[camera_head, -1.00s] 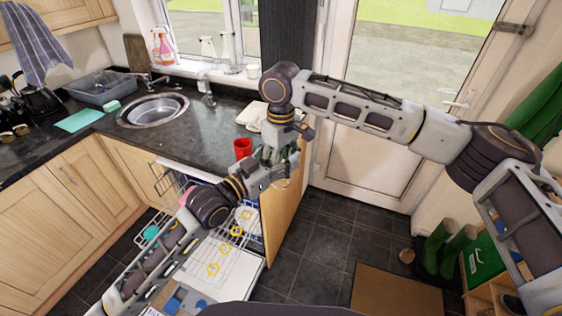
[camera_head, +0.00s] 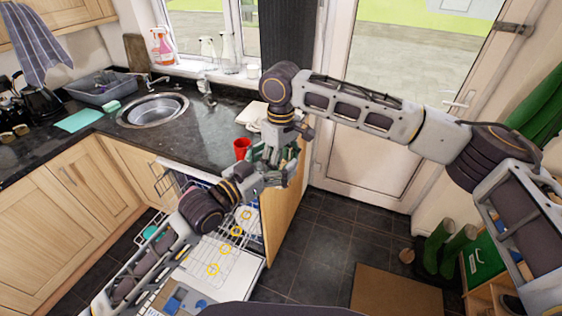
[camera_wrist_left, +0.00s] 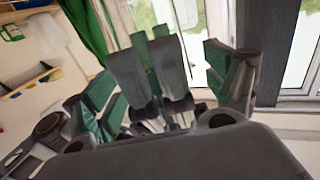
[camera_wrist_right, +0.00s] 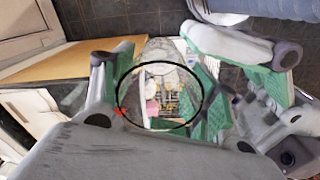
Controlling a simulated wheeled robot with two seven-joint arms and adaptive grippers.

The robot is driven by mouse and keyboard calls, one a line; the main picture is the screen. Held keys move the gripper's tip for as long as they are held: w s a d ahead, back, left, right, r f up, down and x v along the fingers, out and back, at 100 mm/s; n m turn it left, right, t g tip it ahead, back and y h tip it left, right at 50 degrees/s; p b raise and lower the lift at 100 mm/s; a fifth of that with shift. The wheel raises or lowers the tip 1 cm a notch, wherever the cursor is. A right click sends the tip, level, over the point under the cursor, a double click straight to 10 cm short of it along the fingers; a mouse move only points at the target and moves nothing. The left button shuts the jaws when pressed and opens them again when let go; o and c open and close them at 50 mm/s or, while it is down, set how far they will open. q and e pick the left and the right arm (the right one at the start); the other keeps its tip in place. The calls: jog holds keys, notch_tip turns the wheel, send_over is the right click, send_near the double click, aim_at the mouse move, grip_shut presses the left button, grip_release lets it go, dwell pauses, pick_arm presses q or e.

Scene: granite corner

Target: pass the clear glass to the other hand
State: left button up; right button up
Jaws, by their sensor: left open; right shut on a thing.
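The clear glass (camera_wrist_right: 160,96) shows in the right wrist view as a see-through round shape with a dark rim. My right gripper (camera_wrist_right: 152,88) is shut on it, one green-padded finger on each side. In the head view the two grippers meet over the dishwasher, and I cannot make out the glass there. My left gripper (camera_head: 278,172) is open, close beside the right gripper (camera_head: 284,150). In the left wrist view, grey and green fingers of the right hand stand between the spread fingers of my left gripper (camera_wrist_left: 165,92). Whether the left fingers touch the glass is unclear.
A red cup (camera_head: 242,147) stands on the dark counter (camera_head: 200,142) just behind the grippers. The open dishwasher rack (camera_head: 222,262) is below. The wooden dishwasher side panel (camera_head: 282,218) stands close to the right.

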pick_arm(q)
jog(key=v, duration=1)
dwell(0.7)
jog(key=shift+a+r, duration=0.1)
